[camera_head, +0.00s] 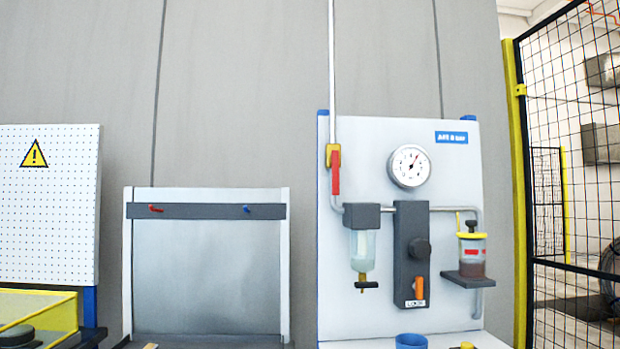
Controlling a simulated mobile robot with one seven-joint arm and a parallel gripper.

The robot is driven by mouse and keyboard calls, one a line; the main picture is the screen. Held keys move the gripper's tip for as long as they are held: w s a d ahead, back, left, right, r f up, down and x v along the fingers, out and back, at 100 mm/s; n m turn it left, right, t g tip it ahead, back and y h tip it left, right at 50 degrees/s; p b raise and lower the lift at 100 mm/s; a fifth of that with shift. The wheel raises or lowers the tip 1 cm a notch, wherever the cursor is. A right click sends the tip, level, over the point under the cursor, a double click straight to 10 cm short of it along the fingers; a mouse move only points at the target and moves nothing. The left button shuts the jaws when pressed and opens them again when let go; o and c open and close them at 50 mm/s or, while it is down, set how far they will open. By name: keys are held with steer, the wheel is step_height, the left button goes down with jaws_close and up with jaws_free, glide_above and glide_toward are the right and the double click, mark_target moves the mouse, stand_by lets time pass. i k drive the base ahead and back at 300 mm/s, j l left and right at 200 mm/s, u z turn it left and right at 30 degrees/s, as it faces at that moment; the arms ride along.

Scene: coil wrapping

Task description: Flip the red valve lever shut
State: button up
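The red valve lever (335,172) is on the vertical pipe at the upper left of the white panel (465,165). It hangs down, roughly in line with the pipe. Its upper end joins a yellow valve body (331,151). Nothing touches the lever. My gripper is not in view, so I cannot see whether it is open or shut.
A round gauge (409,166), a dark regulator block (411,275) with a knob and orange lever, a clear bowl (362,252) and a lidded jar (471,258) are on the panel. A blue cup (411,341) is below. A wire fence (575,130) stands right.

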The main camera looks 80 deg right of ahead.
mark_target(335, 154)
steer(key=j+z, duration=0.1)
steer(key=z, duration=2.6)
